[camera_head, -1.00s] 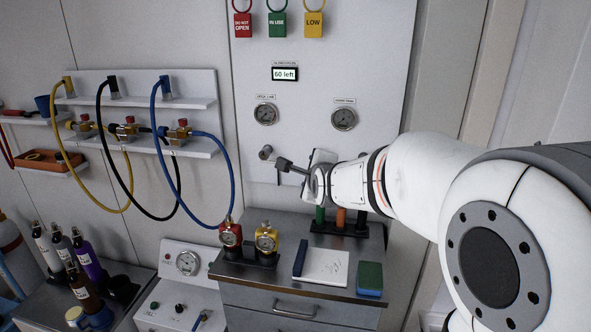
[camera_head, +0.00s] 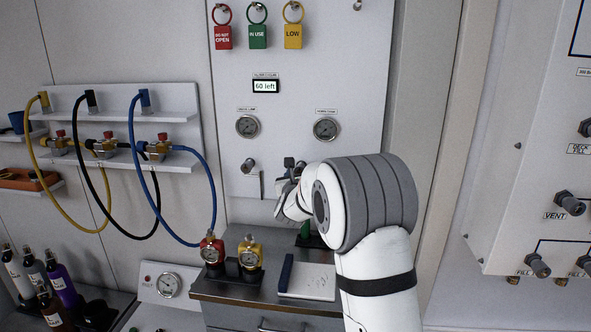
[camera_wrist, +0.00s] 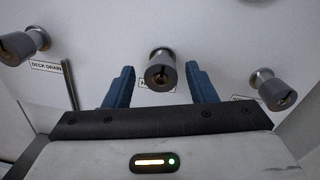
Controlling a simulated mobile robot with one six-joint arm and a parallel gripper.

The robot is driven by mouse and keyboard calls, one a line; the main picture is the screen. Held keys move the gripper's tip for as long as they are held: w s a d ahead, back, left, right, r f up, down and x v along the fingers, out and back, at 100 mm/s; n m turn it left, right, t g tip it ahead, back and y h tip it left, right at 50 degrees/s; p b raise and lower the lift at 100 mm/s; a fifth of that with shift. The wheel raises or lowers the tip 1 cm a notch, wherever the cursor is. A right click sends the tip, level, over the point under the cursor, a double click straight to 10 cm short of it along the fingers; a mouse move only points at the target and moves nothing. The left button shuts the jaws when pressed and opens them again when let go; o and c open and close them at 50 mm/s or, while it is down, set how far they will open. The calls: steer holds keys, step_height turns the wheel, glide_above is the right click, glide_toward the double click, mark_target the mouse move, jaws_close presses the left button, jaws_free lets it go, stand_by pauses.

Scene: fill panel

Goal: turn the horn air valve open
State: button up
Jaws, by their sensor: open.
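In the wrist view my gripper (camera_wrist: 160,67) is open, with one blue finger on each side of the middle grey knob (camera_wrist: 160,73). The knob shows free space to either finger, and I see no contact. The label under this knob is mostly hidden, so I cannot read whether it is the horn air valve. A knob at the left (camera_wrist: 22,46) has the label DECK DRAIN (camera_wrist: 46,67). Another knob (camera_wrist: 275,90) is at the right, its label partly hidden. In the head view my gripper (camera_head: 289,165) is at the white panel, partly hidden by my arm.
Two gauges (camera_head: 248,126) (camera_head: 326,129) sit above the knobs. A thin dark rod (camera_wrist: 69,85) stands out left of my gripper. Below is a grey cabinet top (camera_head: 225,289) with red and yellow regulators and a notepad. A second valve panel (camera_head: 500,200) is at the right.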

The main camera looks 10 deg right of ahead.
steer(key=shift+w+d, duration=0.15)
steer(key=shift+w, duration=0.5)
